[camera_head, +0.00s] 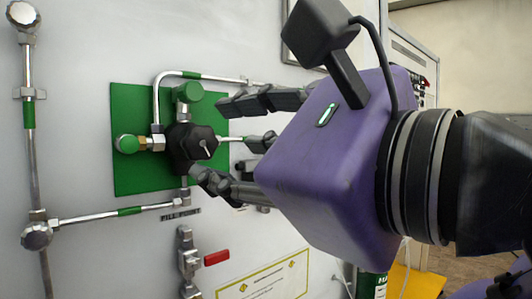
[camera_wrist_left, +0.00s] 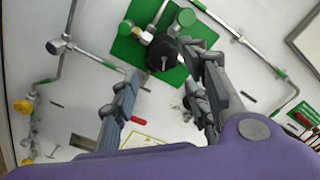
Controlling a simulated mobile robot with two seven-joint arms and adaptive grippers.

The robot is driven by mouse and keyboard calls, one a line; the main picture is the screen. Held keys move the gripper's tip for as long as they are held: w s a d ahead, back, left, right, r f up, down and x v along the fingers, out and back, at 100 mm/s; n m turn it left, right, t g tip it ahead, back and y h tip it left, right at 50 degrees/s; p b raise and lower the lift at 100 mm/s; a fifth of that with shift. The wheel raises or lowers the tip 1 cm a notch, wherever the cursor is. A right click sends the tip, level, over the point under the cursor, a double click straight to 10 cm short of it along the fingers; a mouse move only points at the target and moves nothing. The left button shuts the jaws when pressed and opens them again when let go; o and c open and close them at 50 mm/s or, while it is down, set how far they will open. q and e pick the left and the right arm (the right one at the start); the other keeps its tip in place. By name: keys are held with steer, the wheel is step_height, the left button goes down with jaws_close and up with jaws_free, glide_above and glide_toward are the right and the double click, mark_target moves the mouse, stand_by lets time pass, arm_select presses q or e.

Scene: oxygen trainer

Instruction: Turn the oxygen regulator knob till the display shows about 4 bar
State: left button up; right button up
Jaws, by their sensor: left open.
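The black oxygen regulator knob (camera_head: 202,143) with a pale pointer line sits on a green backing plate (camera_head: 138,180) on the white panel. It also shows in the left wrist view (camera_wrist_left: 163,54). My purple left gripper (camera_head: 212,141) is open in front of the knob, its dark fingertips spread above and below it. In the left wrist view the fingertips (camera_wrist_left: 165,66) lie to either side of the knob's lower part. I cannot tell whether either finger touches the knob. No pressure display can be read in either view. My right gripper is not seen.
Metal pipes (camera_head: 30,165) with green bands run along the panel. A valve with a red handle (camera_head: 216,257) is below the knob, above a yellow-edged label (camera_head: 265,283). A framed board (camera_head: 300,40) is at the upper right. Yellow valve knobs (camera_wrist_left: 23,105) show in the left wrist view.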

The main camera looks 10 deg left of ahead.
mark_target(199, 147)
arm_select(q)
steer(key=shift+x, duration=2.7)
